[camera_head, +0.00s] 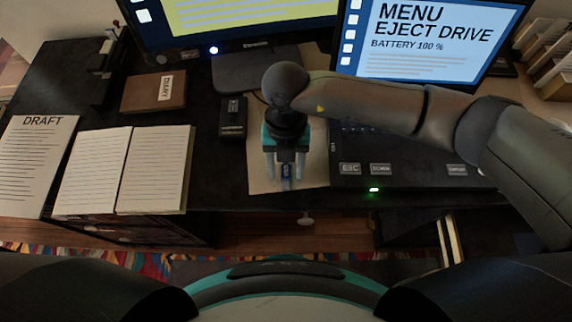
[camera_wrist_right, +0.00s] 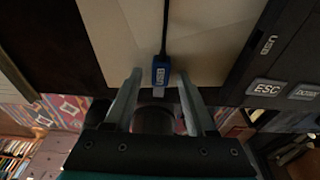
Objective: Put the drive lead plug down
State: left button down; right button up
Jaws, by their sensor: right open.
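The drive lead plug (camera_wrist_right: 160,72) is blue with a pale metal tip and a black cable running from its far end. In the right wrist view it appears on the beige sheet (camera_wrist_right: 203,35), near the sheet's front edge. My right gripper (camera_head: 285,178) is open above the sheet in the head view. Its two fingertips stand on either side of the plug, with a visible gap on each side. The plug also shows as a small blue piece between the fingers in the head view (camera_head: 286,171). My left gripper is not in view.
A laptop with keys marked ESC (camera_head: 350,169) stands right of the sheet, its screen (camera_head: 430,40) reading "EJECT DRIVE". A small black box (camera_head: 233,118) lies left of the sheet. An open notebook (camera_head: 150,170), a diary (camera_head: 155,92) and a draft page (camera_head: 38,160) lie further left.

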jog(key=shift+r+p, duration=0.4)
jog(key=shift+r, duration=0.15)
notch_tip(320, 180, up, 12)
jog(key=w+p, duration=0.2)
